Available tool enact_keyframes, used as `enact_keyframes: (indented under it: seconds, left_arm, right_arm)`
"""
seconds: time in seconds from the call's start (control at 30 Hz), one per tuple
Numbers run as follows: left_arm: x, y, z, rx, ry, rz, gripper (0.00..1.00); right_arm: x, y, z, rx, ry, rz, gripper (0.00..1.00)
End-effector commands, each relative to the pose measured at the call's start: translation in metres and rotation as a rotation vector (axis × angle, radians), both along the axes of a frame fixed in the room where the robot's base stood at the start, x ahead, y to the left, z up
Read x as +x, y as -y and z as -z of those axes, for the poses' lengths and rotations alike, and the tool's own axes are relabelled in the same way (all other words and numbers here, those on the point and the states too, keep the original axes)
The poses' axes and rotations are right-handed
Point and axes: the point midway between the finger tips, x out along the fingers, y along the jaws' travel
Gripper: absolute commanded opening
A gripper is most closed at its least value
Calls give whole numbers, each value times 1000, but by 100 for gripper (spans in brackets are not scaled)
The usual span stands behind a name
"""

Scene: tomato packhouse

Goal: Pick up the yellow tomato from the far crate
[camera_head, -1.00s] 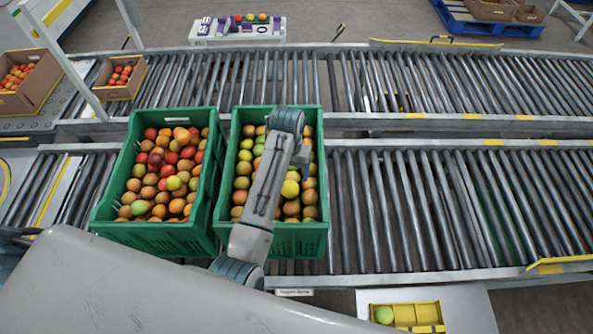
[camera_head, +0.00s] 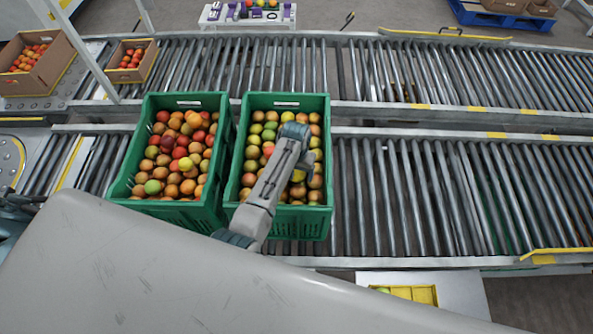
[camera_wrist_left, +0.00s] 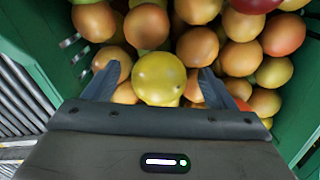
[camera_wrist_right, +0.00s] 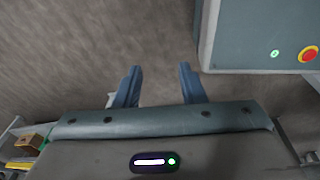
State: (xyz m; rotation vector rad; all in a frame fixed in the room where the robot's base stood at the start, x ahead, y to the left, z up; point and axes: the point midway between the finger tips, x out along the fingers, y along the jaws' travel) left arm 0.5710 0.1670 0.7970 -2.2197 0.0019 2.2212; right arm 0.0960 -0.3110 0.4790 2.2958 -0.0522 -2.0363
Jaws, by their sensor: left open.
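Two green crates full of mixed tomatoes stand side by side on the near roller conveyor. My left gripper (camera_head: 308,163) is over the right crate (camera_head: 326,215), partly hidden by its own wrist in the head view. A yellow tomato (camera_head: 298,175) in that crate shows just beside the wrist. In the left wrist view a yellow tomato (camera_wrist_left: 160,78) lies between the spread fingers of my left gripper (camera_wrist_left: 158,82), among orange and red ones. I cannot tell whether the fingers touch it. My right gripper (camera_wrist_right: 160,85) is open and empty over bare floor.
The left crate (camera_head: 225,140) also holds a yellow tomato (camera_head: 185,164). A far conveyor (camera_head: 350,75) carries a cardboard box (camera_head: 150,65). The near rollers (camera_head: 430,195) right of the crates are free. A grey box with a red button (camera_wrist_right: 308,54) is near my right gripper.

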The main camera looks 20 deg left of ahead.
Motion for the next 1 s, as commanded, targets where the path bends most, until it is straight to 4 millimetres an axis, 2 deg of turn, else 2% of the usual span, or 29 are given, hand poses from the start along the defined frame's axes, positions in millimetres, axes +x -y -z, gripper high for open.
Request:
enact_keyframes:
  seconds: [0.13,0.27,0.43,0.47,0.8,1.0]
  left_arm:
    - [0,0,2,0,2,0,79]
    - [0,0,2,0,2,0,77]
    - [0,0,2,0,1,0,43]
    - [0,0,2,0,1,0,42]
    - [0,0,1,-1,2,0,42]
    - [1,1,-14,-1,4,0,42]
  right_arm:
    - [-21,-2,1,2,-27,2,36]
    - [-25,-2,1,2,-33,1,36]
    - [-20,-2,1,2,-26,2,36]
    - [-18,-2,1,2,-24,1,36]
    - [-12,-1,1,1,-16,0,36]
    - [-13,2,5,-1,-16,0,36]
